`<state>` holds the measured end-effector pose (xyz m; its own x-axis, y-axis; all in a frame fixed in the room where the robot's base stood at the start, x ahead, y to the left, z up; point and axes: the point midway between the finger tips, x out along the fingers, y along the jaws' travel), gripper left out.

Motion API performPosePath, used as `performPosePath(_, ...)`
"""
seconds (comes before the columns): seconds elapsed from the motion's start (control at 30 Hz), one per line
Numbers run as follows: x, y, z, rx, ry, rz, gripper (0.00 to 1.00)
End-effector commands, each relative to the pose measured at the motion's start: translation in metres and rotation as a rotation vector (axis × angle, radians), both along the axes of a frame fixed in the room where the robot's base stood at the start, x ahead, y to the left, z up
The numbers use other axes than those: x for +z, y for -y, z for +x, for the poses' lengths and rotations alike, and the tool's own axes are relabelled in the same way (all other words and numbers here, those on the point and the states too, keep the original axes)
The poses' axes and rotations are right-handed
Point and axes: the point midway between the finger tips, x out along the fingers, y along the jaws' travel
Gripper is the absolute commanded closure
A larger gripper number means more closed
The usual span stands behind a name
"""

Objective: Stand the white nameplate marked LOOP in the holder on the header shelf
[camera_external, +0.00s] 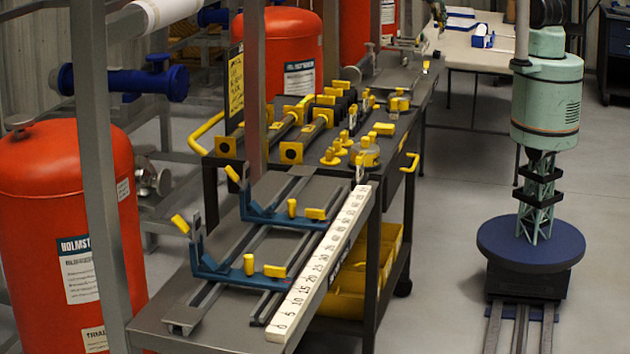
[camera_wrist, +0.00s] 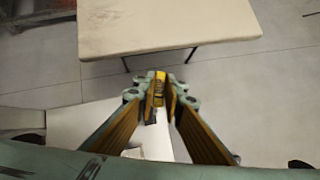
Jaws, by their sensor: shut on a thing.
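In the wrist view my gripper (camera_wrist: 160,93) has its two orange-lined fingers converging at the tips, shut on a small yellow and dark piece (camera_wrist: 159,87). Most of this piece is hidden between the fingers, and I cannot tell whether it is part of the nameplate. A white flat surface (camera_wrist: 82,128) shows below and behind the fingers; no lettering is readable on it. I cannot make out the word LOOP, the nameplate's holder or the header shelf for certain in either view.
A pale table (camera_external: 466,56) with a blue-and-white item (camera_external: 483,38) stands at the back; a pale tabletop (camera_wrist: 150,27) is ahead in the wrist view. A dark cart (camera_external: 400,135) with yellow-ended parts and a steel bench (camera_external: 160,325) with blue brackets stand left. Floor shows between.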

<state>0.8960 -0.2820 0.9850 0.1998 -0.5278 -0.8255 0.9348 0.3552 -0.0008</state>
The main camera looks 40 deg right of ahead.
Motion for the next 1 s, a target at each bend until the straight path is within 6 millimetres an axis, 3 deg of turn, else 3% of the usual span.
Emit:
performPosePath(0.2, 0.003, -0.012, 0.006, 0.194, -0.001, 0.001, 1.0)
performPosePath(0.4, 0.003, -0.019, 0.008, 0.282, 0.0, 0.0, 1.0)
performPosePath(1.0, 0.002, -0.022, 0.009, 0.311, 0.002, 0.0, 1.0)
